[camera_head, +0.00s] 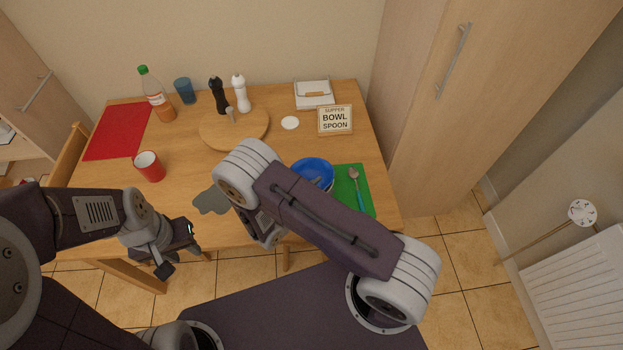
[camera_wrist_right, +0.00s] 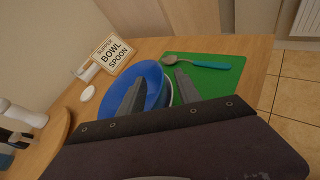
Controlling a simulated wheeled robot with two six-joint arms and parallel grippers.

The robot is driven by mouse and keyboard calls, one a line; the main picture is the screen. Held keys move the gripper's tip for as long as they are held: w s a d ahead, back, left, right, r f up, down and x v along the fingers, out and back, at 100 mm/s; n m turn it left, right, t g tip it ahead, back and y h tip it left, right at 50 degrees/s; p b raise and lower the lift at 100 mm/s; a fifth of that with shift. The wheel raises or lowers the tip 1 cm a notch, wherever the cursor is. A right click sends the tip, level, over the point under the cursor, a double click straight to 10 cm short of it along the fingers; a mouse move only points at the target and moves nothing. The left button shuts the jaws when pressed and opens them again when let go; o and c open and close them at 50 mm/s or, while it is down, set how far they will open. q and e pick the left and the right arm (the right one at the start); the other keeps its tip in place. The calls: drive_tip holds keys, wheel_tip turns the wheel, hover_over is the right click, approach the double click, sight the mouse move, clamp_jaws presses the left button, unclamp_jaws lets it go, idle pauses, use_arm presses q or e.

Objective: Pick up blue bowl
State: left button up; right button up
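The blue bowl (camera_head: 314,171) sits near the front right of the table, partly hidden by my right arm in the head view. In the right wrist view the bowl (camera_wrist_right: 148,74) lies just beyond my right gripper (camera_wrist_right: 158,90). Its two fingers are apart, one in front of the bowl and the other at the bowl's right side. Whether they touch it cannot be told. A pale curved edge shows at the bowl's right, partly covered. My left gripper (camera_head: 166,262) hangs beyond the table's front edge, away from the bowl; its finger gap is unclear.
A green mat (camera_head: 351,180) with a spoon (camera_head: 357,188) lies right of the bowl. A sign (camera_head: 335,120) stands behind it.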

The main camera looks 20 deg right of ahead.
sight(326, 184)
drive_tip(key=x, duration=0.3)
drive_tip(key=shift+w+f, duration=0.1)
clamp_jaws()
idle(1.2)
